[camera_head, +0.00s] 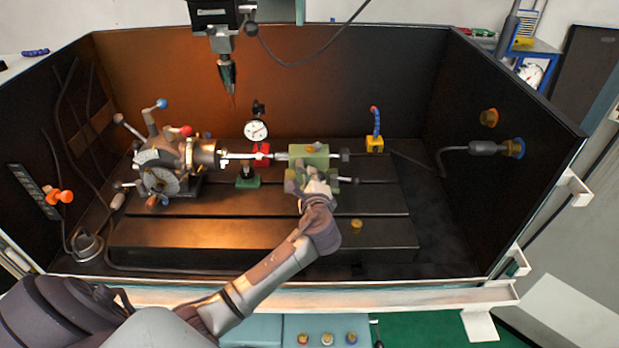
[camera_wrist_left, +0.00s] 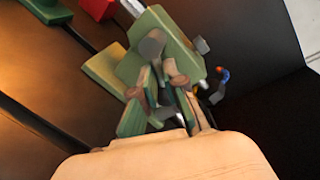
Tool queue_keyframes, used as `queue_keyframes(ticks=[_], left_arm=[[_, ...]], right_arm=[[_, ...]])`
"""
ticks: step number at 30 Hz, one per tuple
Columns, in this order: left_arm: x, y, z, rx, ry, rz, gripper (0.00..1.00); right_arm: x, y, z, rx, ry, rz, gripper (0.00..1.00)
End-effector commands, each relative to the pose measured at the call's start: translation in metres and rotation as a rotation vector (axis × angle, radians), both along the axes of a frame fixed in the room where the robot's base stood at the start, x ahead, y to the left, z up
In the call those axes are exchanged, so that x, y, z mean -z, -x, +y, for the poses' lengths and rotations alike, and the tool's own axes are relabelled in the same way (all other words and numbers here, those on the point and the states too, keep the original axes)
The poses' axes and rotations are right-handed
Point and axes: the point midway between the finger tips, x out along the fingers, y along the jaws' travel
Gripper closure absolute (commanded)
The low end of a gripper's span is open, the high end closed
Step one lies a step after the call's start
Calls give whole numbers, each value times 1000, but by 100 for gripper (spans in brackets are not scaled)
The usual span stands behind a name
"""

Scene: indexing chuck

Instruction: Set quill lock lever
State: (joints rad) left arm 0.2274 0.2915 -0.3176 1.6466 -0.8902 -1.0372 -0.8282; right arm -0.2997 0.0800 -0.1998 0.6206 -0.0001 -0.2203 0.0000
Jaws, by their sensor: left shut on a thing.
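The green tailstock (camera_head: 308,152) stands on the dark machine table, with its quill pointing left toward the chuck. It also fills the upper middle of the left wrist view (camera_wrist_left: 133,66). My left gripper (camera_head: 312,184) is at the tailstock's front side. In the left wrist view its fingers (camera_wrist_left: 168,88) are closed in against the tailstock, shut on a small part that looks like the quill lock lever. The fingers hide most of that part, so its angle cannot be told. My right gripper is in neither view.
The indexing chuck head (camera_head: 165,165) with ball-ended levers stands left. A dial gauge (camera_head: 256,131) is behind the workpiece line. A spindle tool (camera_head: 228,78) hangs above. A yellow-based coolant nozzle (camera_head: 375,143) stands right of the tailstock.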

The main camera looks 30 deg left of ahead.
Motion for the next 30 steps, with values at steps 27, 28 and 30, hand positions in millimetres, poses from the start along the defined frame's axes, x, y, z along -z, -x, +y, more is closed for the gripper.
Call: queue_keyframes(ticks=[27,28,30], left_arm=[[-2,0,-1,0,81,-48,66],[-2,0,-1,0,81,-48,64],[-2,0,-1,0,81,-48,64]], right_arm=[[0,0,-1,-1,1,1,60],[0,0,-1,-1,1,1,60],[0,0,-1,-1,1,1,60]])
